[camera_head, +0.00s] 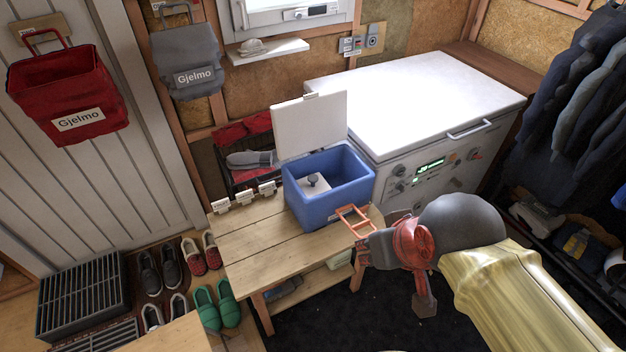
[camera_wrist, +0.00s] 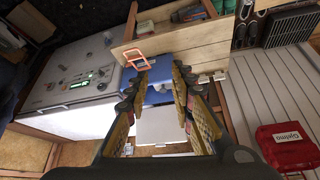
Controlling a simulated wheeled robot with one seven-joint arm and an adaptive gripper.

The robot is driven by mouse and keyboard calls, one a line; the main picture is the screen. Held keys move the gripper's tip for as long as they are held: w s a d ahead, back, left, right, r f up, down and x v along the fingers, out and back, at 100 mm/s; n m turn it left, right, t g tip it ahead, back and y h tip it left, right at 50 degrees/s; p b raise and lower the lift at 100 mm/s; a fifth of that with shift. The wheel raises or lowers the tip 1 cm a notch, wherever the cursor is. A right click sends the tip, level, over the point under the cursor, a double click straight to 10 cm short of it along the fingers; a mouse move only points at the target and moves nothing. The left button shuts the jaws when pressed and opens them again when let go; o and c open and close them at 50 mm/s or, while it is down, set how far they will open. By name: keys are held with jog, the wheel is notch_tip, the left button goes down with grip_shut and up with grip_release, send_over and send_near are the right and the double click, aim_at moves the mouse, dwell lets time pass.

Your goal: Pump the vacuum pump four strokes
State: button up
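A blue box (camera_head: 307,207) with its white lid (camera_head: 310,125) raised stands on the wooden bench. Inside it is a pale block with a dark grey knob (camera_head: 314,180), which looks like the pump's top; I cannot be sure. In the wrist view the blue box (camera_wrist: 188,65) lies beyond my gripper (camera_wrist: 160,78). The gripper's two fingers are apart with nothing seen between them. In the head view my arm is right of the box, and the fingers are hard to make out. An orange frame (camera_head: 354,220) shows near the bench's right end, also in the wrist view (camera_wrist: 137,54).
The wooden bench (camera_head: 245,240) has clear boards left of the box. A white chest freezer (camera_head: 420,90) stands behind and right. A red bag (camera_head: 66,95) and a grey bag (camera_head: 186,62) hang at left. Shoes (camera_head: 215,306) line the floor; dark coats (camera_head: 575,95) hang at right.

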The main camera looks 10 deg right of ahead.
grip_shut()
dwell(1.4)
